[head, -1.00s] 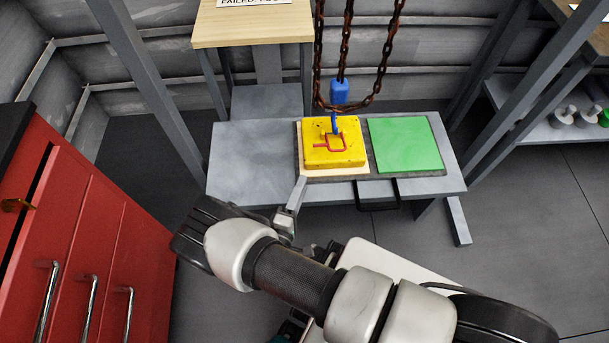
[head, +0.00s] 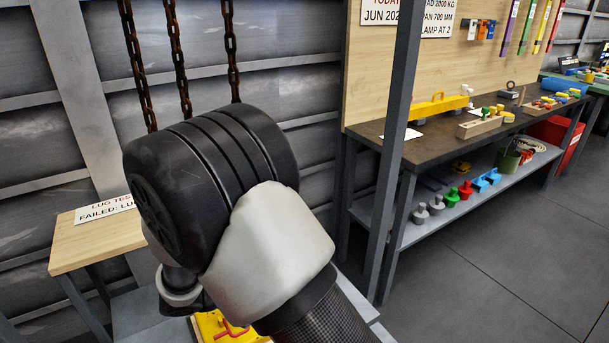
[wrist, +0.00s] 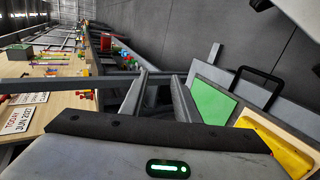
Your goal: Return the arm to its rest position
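My arm fills the middle of the head view, with its black and pale wrist links raised in front of the chains. The body of my gripper (wrist: 105,155) shows along the bottom of the wrist view. The yellow block (head: 213,325) is partly hidden below my arm in the head view. In the wrist view the yellow block (wrist: 275,148) lies at the lower right, beside the green plate (wrist: 212,100). My gripper is apart from both.
Rusty chains (head: 181,60) hang behind my arm. A grey post (head: 398,130) stands to its right. Beyond it is a workbench (head: 430,140) with a shelf (head: 440,222) of coloured parts. A wooden stand (head: 82,243) is at left. The floor (head: 500,265) at right is clear.

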